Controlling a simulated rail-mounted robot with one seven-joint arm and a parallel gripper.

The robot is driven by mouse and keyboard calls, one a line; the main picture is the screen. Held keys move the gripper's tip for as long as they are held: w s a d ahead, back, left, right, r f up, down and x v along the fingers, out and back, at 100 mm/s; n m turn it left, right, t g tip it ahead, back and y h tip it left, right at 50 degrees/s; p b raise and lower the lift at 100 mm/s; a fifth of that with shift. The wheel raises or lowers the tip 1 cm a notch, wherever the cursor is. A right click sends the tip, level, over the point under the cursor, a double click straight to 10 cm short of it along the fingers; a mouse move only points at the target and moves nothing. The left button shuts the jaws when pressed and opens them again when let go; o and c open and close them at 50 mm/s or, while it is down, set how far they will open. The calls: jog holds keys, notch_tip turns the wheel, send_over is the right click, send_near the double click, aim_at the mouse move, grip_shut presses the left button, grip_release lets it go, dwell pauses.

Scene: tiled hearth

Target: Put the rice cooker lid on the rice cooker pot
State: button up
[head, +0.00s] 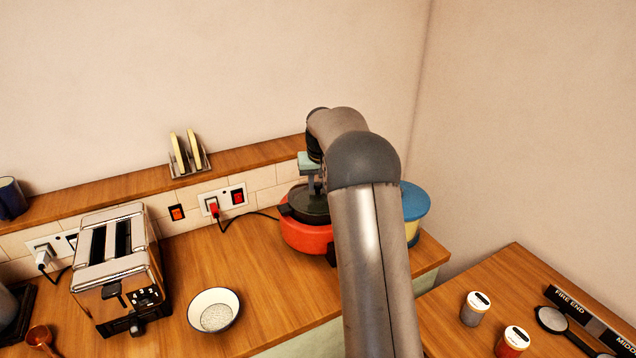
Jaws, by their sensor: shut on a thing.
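The red rice cooker pot (305,236) stands on the wooden counter near the back wall, partly hidden by my arm. The dark rice cooker lid (305,209) is at the pot's top opening, and its right part is hidden behind my arm. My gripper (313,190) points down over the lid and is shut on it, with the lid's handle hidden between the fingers. I cannot tell whether the lid rests on the rim or is held slightly above it.
A blue-topped container (413,201) stands right of the pot, behind my arm. A white bowl (213,310) and a chrome toaster (121,268) are to the left. A toast rack (188,156) sits on the back ledge. Two jars (476,308) stand on the right counter.

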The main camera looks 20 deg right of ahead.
jog(key=o, duration=1)
jog(key=shift+o, duration=0.2)
jog(key=b+v, duration=0.2)
jog(key=v, duration=1.5)
jog(key=shift+r, duration=0.25)
